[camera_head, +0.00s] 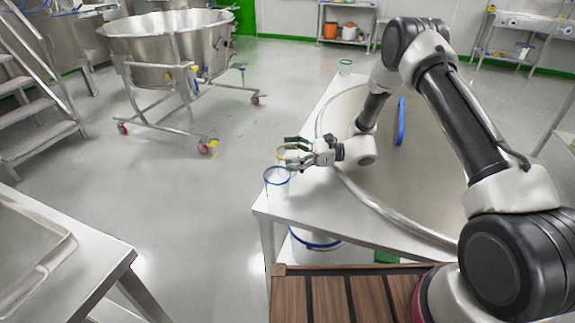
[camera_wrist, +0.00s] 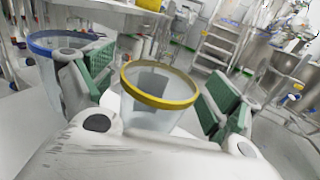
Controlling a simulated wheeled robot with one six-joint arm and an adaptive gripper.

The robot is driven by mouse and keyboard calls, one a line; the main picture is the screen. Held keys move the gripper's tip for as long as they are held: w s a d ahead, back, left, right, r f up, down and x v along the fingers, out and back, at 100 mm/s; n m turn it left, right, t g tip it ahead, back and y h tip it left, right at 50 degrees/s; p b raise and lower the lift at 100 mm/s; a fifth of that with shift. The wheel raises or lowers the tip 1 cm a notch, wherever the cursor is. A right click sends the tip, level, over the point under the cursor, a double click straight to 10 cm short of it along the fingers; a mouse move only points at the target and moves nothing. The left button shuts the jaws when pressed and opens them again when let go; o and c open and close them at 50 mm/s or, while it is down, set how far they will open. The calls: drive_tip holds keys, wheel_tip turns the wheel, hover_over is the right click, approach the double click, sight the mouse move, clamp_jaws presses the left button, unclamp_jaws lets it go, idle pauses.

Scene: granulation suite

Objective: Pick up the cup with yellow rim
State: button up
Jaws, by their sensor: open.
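The cup with yellow rim (camera_wrist: 160,86) is clear and stands between the two green-padded fingers of my gripper (camera_wrist: 155,95) in the wrist view. My gripper is open, with a finger on each side of the cup; I cannot tell whether either pad touches it. In the head view the yellow rim (camera_head: 281,153) shows at the left edge of the white table, partly hidden by my gripper (camera_head: 287,152). A clear cup with a blue rim (camera_head: 277,182) stands just nearer on the table. It also shows left of the left finger in the wrist view (camera_wrist: 62,42).
The white table (camera_head: 292,207) carries a large round metal vessel or lid (camera_head: 370,180) with a blue item (camera_head: 400,122) on it. A green-rimmed cup (camera_head: 345,67) stands at the table's far end. A blue-rimmed bucket (camera_head: 315,247) is below. Open floor lies left.

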drive_tip(key=shift+a, duration=0.25)
drive_tip(key=c, duration=1.1)
drive_tip(key=shift+o, duration=0.2)
